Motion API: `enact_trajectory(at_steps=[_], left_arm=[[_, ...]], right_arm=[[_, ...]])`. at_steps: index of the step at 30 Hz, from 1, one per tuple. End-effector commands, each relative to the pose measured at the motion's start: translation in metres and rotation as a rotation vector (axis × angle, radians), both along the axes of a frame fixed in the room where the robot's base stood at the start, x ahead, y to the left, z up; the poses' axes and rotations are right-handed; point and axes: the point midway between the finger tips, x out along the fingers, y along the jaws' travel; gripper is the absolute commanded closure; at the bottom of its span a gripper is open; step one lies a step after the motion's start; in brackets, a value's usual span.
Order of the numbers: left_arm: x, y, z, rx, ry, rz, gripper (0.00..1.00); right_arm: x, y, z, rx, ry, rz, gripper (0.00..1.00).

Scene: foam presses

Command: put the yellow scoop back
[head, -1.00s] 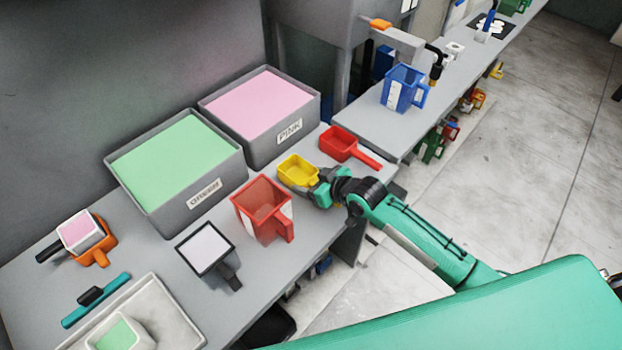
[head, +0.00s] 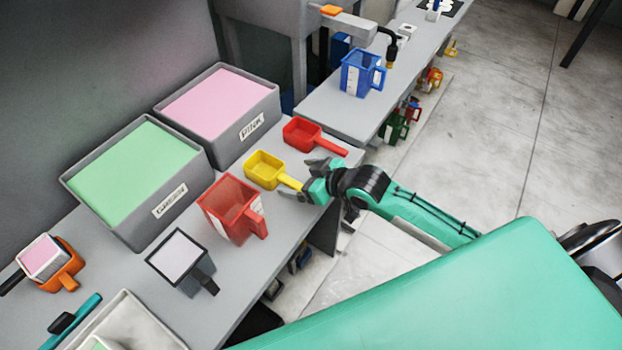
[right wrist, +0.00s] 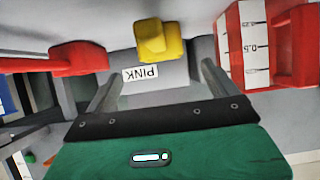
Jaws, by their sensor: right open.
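The yellow scoop (head: 265,170) rests on the grey bench in front of the pink bin, its handle pointing right toward my right gripper. My right gripper (head: 300,182) is open, with its fingers near the handle's end. In the right wrist view the yellow scoop (right wrist: 160,38) lies ahead, between and beyond the two spread fingers (right wrist: 158,85), and nothing is held. My left gripper is not in view.
A red scoop (head: 303,134) lies just behind the yellow one, and a red measuring jug (head: 233,210) stands left of it. The pink bin (head: 232,135) and green bin (head: 190,190) line the back. A blue jug (head: 358,75) stands farther off.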

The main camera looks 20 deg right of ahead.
Motion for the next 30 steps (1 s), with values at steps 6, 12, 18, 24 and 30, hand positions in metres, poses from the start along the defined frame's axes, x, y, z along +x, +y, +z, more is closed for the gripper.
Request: enact_trajectory(at_steps=[6,12,18,24,30], left_arm=[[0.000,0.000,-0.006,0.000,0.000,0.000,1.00],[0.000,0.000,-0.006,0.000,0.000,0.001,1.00],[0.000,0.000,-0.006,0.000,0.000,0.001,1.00],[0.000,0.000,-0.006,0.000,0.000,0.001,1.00],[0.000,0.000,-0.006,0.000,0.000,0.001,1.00]], right_arm=[[-0.023,-0.015,0.013,-0.001,0.000,0.000,0.10],[-0.028,-0.018,0.018,0.001,0.002,0.000,0.10],[-0.028,-0.018,0.018,0.000,0.000,0.000,0.10],[-0.028,-0.018,0.018,0.000,0.000,0.000,0.10],[-0.038,-0.014,0.011,-0.012,0.027,-0.010,0.10]])
